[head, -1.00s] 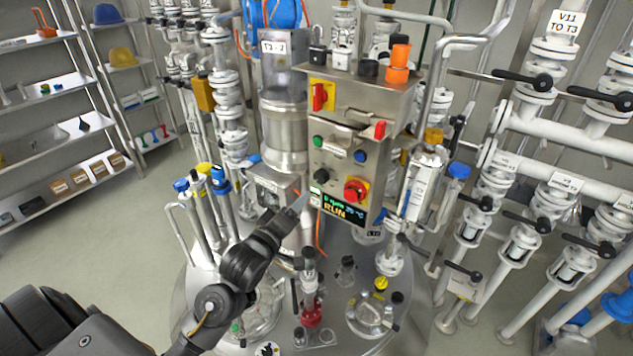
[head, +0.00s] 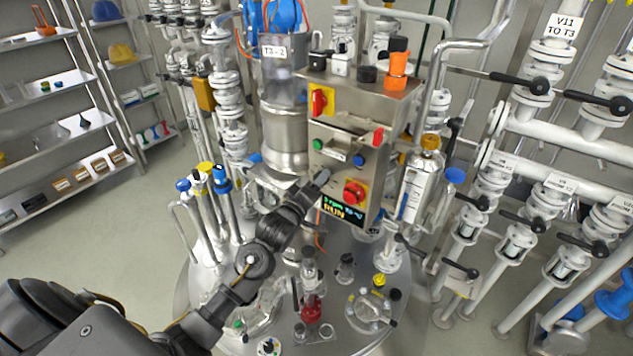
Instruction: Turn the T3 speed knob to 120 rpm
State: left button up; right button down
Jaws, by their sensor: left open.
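The steel T3 control box (head: 390,105) hangs over the round vessel top in the middle of the head view. Its front has a green button (head: 318,144), a blue button (head: 358,160) and a red emergency stop on yellow (head: 354,192). The lit display (head: 343,211) reads RUN, with a small rpm and temperature line that I cannot read surely. My left gripper (head: 322,178) is open, its tips at the lower left of the panel. It hides the black speed knob, so I cannot tell whether it touches it. My right gripper is out of view.
Glassware and fittings crowd the steel vessel lid (head: 345,345) below. White pipes with black-handled valves (head: 535,84) stand at the right.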

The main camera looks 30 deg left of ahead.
pick_arm(q)
jog(key=c, duration=1)
